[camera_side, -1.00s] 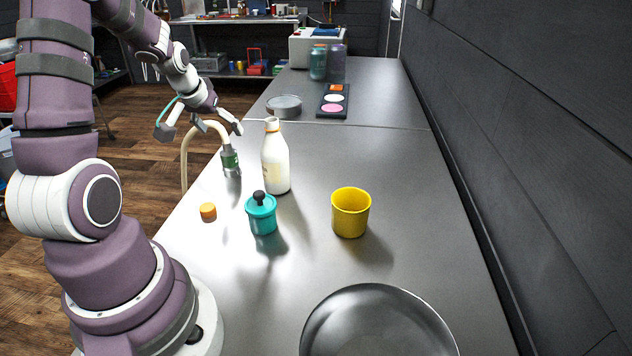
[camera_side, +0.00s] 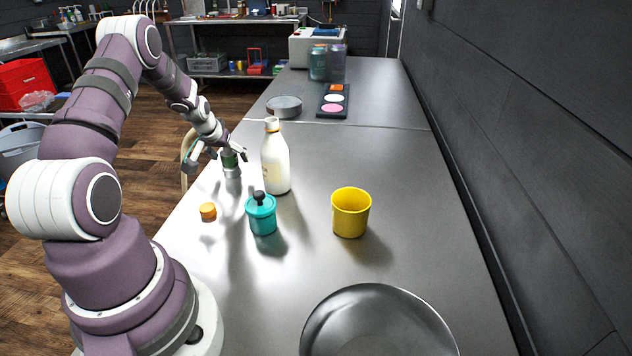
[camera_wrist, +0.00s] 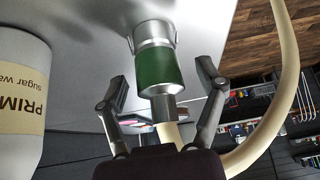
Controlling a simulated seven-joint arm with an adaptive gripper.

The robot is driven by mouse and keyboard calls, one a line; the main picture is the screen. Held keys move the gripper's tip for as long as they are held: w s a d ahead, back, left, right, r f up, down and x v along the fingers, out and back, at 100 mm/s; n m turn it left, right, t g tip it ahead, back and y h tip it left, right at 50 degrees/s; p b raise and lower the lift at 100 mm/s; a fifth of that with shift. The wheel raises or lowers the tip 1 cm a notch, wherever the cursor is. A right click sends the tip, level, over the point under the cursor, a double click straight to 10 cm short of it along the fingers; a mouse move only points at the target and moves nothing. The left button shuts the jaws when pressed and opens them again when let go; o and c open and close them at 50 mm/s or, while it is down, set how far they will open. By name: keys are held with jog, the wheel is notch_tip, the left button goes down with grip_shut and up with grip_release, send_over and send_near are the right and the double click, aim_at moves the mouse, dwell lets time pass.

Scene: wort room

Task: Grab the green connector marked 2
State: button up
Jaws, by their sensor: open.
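The green connector (camera_side: 229,159) stands upright on the steel table, with a cream hose (camera_wrist: 289,70) joined to it. In the wrist view the green connector (camera_wrist: 158,66) has a silver collar at each end and lies between the spread fingers. No number can be made out on it. My gripper (camera_side: 218,156) is at the connector's level in the side view, one finger on each side of it. In the wrist view my gripper (camera_wrist: 163,93) is open, with gaps between both fingers and the green band.
A white bottle (camera_side: 275,162) stands close to the connector's right. An orange cap (camera_side: 208,211), a teal lidded jar (camera_side: 262,217), a yellow cup (camera_side: 351,213) and a metal pan (camera_side: 378,325) are nearer the camera.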

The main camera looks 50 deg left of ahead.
grip_shut()
dwell(0.3)
